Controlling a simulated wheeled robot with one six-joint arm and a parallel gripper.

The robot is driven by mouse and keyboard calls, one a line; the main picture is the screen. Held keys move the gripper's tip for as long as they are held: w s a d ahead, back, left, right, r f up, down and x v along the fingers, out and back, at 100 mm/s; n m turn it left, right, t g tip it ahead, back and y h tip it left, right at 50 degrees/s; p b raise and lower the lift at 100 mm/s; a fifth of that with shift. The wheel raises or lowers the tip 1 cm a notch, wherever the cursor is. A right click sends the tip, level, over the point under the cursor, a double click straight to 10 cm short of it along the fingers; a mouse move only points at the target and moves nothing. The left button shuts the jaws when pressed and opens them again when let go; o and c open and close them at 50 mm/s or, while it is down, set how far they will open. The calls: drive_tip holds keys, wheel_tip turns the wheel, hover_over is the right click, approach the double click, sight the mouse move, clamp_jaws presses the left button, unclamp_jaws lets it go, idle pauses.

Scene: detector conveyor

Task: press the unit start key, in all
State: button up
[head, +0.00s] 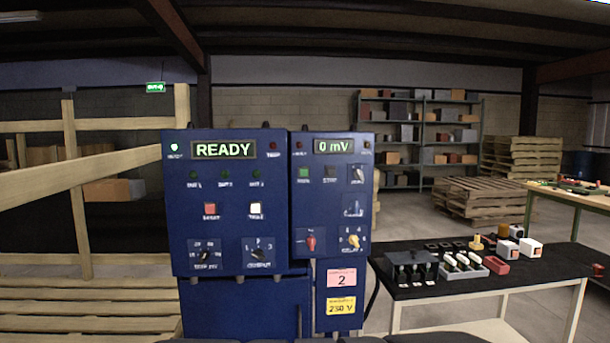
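A blue control cabinet stands straight ahead, with a left panel (225,227) and a narrower right panel (332,187). The left display (224,150) reads READY; the right display (334,146) reads 0 mV. The right panel has a green key (304,173) with a dark key (330,172) beside it. The left panel has a red key (210,209) and a lit white key (256,209). The small key labels are too blurred to read surely, so I cannot tell which is the start key. My gripper is not in view.
Rotary knobs (205,256) sit low on the panels. A black-topped table (420,291) with several small parts stands close at right. Wooden rails (95,125) are at left. Pallets (485,198) and shelving (420,135) stand behind.

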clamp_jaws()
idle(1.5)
